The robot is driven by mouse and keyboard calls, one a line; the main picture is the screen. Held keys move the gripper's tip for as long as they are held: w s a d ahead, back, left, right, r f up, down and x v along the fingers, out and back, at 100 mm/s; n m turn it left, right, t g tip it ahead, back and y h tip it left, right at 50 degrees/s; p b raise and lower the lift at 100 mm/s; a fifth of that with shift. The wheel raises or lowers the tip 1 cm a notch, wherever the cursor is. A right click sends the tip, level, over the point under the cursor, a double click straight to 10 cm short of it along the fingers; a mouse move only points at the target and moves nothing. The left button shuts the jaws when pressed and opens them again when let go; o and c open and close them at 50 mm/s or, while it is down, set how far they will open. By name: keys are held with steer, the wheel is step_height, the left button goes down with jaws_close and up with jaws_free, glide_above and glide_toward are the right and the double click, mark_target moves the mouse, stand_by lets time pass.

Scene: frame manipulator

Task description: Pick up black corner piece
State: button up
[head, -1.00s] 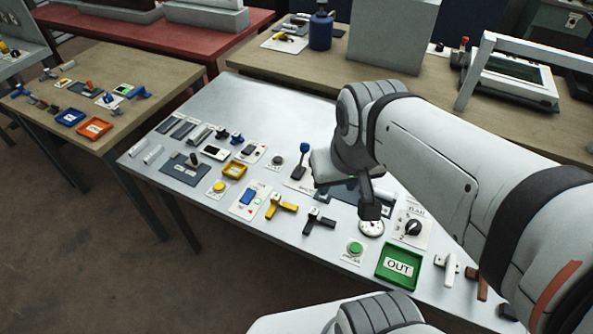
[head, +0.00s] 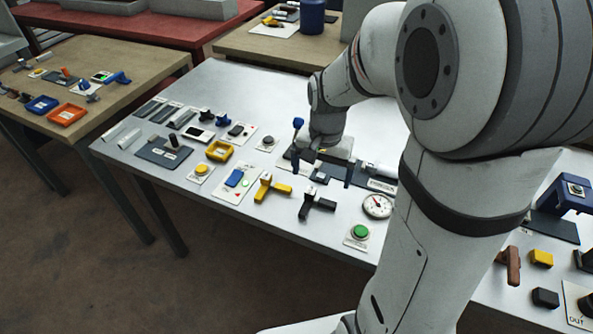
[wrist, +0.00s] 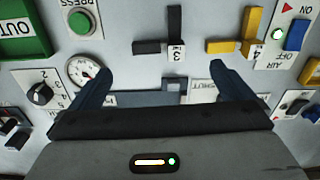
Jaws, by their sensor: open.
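The black corner piece (head: 318,203) lies on the grey metal table, in front of my gripper in the head view. In the wrist view the black corner piece (wrist: 173,22) is at the top middle, with a small white label marked 3 at its corner. My gripper (head: 322,180) is open and points down over the table. In the wrist view its two dark fingers (wrist: 160,68) are spread, with nothing between them, and the piece lies beyond their tips, apart from them.
A yellow corner piece (head: 271,187) lies left of the black one. A green button (head: 360,232) and a round dial (head: 377,206) are to its right. A green OUT tray (wrist: 22,30) shows in the wrist view. A blue-topped lever (head: 298,124) stands close to my gripper.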

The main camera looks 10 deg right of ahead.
mark_target(321, 200)
steer(key=shift+w+d+f, duration=0.1)
steer(key=shift+w+f, duration=0.05)
steer(key=shift+f, duration=0.45)
steer(key=shift+w+f, duration=0.1)
steer(key=shift+f, duration=0.5)
steer(key=f, duration=0.6)
steer(key=shift+s+d+f+b, duration=0.1)
steer(key=shift+d+f+b, duration=0.15)
steer(key=shift+f+b, duration=0.1)
steer(key=shift+c, duration=0.2)
